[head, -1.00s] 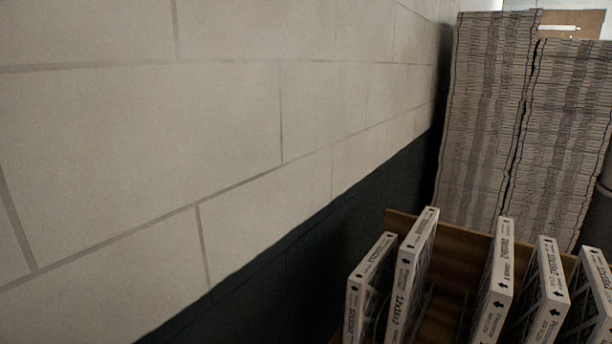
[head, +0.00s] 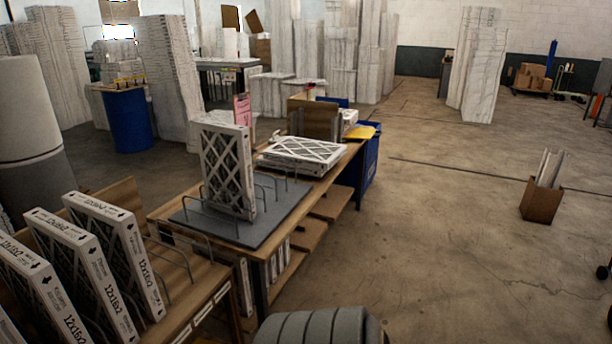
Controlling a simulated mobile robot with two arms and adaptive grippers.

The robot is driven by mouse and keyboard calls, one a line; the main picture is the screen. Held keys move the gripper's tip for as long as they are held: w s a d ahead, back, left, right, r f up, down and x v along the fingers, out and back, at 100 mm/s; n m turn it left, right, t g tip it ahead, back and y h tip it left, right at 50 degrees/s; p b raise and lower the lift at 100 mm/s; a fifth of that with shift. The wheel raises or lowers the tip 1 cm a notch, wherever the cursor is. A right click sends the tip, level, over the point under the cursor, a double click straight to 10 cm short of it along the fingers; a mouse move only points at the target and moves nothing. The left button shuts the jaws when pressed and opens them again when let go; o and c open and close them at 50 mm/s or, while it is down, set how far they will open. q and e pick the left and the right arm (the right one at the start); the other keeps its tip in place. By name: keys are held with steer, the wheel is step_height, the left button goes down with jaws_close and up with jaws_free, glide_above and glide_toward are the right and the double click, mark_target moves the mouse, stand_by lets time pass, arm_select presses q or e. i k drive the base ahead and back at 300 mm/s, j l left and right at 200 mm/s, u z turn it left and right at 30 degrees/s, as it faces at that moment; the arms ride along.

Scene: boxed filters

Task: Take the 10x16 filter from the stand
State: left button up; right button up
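A wooden stand (head: 218,290) with wire dividers is at the lower left. Several white boxed filters stand upright in it, including one at its right end (head: 118,255), one in the middle (head: 85,275) and one further left (head: 35,290). Their edge labels seem to begin with 12x; I cannot read the rest surely. I see no label that clearly reads 10x16. The left end of the stand is cut off by the frame. Neither of my grippers is in view.
A workbench (head: 160,221) beyond the stand carries a grey mat (head: 270,228) with an upright filter (head: 228,168); filters lie flat (head: 302,150) behind. A blue barrel (head: 127,120) is behind. A cardboard box (head: 541,202) stands right; the floor (head: 440,260) between is open.

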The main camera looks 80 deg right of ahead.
mark_target(224, 148)
steer(key=z, duration=2.15)
steer(key=i+l+u, duration=0.15)
steer(key=l, duration=0.2)
steer(key=i+l+u, duration=0.15)
steer(key=l, duration=0.25)
steer(key=i, duration=0.05)
